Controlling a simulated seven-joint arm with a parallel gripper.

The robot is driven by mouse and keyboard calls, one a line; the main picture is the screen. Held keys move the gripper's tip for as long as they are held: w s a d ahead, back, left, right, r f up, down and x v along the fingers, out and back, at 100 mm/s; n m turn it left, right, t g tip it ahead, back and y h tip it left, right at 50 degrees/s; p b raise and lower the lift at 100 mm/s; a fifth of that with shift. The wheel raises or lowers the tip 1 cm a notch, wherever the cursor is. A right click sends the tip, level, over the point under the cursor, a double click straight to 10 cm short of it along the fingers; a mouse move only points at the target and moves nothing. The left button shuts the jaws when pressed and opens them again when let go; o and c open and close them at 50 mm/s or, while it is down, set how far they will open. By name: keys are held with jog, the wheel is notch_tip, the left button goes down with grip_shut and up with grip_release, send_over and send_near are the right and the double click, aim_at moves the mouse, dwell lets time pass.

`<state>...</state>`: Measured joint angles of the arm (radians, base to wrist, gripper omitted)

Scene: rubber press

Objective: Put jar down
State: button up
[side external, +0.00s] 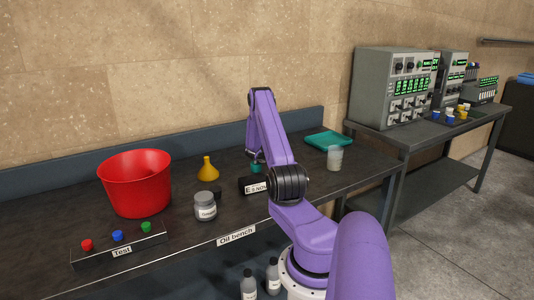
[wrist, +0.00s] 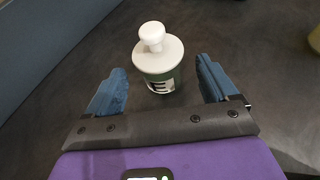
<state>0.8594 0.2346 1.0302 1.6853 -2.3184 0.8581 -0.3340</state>
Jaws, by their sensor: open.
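In the wrist view, a dark green jar (wrist: 161,82) with a white lid and round white knob stands upright on the dark bench. A black and white label shows on its near side. My gripper (wrist: 160,66) is open, with one blue finger on each side of the jar and a visible gap on both sides. In the side view, my purple arm covers much of this area. A small teal patch (side external: 256,167) shows beside the arm; I cannot tell whether it is a finger or the jar.
The oil bench (side external: 300,152) also holds a red bucket (side external: 136,185), a yellow funnel (side external: 208,170), a grey-lidded labelled jar (side external: 205,208), a black labelled block (side external: 254,187), a pale cup (side external: 334,158), a teal tray (side external: 327,140) and a button panel (side external: 120,244) in front.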

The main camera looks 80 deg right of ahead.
jog(key=v, duration=0.6)
jog(key=shift+a+r, duration=0.1)
jog(key=shift+a, duration=0.1)
jog(key=w+a+r+m+t, duration=0.1)
jog(key=w+a+r, duration=0.3)
jog(key=w+a, duration=0.45)
jog(key=w+a+r+m+t+y, duration=0.1)
jog(key=w+a+r+y, duration=0.2)
jog(key=a, duration=0.9)
jog(key=w+a+r+m+t, duration=0.2)
jog(key=w+a, duration=0.2)
jog(key=a, duration=0.8)
jog(key=s+a+y, duration=0.3)
jog(key=a, duration=1)
jog(key=s+a+r+g+y, duration=0.1)
jog(key=s+a+y, duration=0.6)
jog(key=s+a, duration=1)
jog(key=s+r, duration=0.1)
jog(key=s, duration=0.3)
jog(key=shift+a+n+y, duration=0.3)
